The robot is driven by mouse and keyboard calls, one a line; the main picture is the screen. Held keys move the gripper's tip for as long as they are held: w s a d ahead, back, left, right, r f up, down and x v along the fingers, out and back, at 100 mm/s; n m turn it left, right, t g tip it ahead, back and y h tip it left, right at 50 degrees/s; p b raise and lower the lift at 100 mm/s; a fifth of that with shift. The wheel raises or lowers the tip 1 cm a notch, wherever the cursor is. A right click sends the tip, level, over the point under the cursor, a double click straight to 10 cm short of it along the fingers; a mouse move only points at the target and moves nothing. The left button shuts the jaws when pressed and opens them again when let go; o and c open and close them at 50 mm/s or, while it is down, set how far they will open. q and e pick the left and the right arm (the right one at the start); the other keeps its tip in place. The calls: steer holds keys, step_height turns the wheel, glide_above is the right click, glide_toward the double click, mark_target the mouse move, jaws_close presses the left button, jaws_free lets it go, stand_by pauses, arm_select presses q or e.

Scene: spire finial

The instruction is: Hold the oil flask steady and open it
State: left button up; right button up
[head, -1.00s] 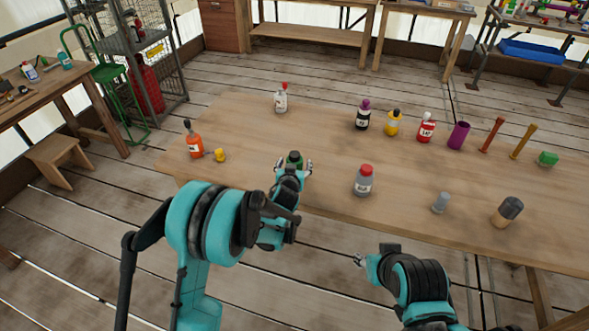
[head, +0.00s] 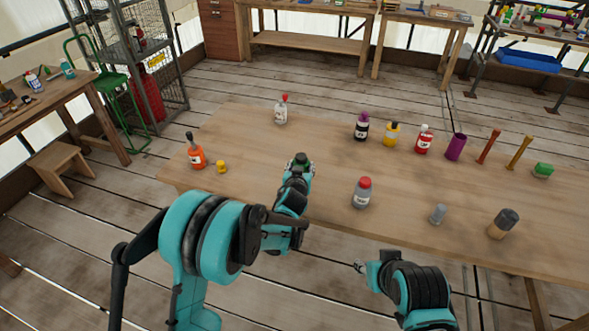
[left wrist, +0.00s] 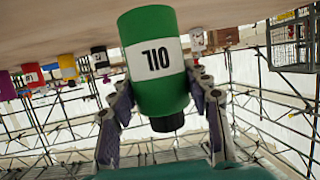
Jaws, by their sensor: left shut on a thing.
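The oil flask (left wrist: 158,98) is green with a white OIL label and a black cap. It shows upside down in the left wrist view, cap toward the bottom of the picture. My left gripper (left wrist: 166,92) has a finger on each side of it and is shut on its body. In the head view the flask (head: 301,159) is at the table's near edge, mostly hidden by my left gripper (head: 299,169). I cannot tell whether its base touches the table. My right gripper (head: 358,266) is away from the flask, below the table's near edge; its fingers are too small to judge.
On the wooden table (head: 250,125), a grey red-capped bottle (head: 362,193) stands right of the flask. An orange bottle (head: 196,156) and a small yellow item (head: 221,167) stand left. A white bottle (head: 281,113) is behind. Several bottles and tools line the right side.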

arm_select(q)
steer(key=s+d+r+p, duration=0.2)
steer(key=d+r, duration=0.3)
steer(key=d, duration=0.3)
steer(key=shift+s+d+r+p, duration=0.3)
steer(key=shift+s+d, duration=0.05)
steer(key=shift+s, duration=0.45)
steer(key=o, duration=0.3)
jaws_close()
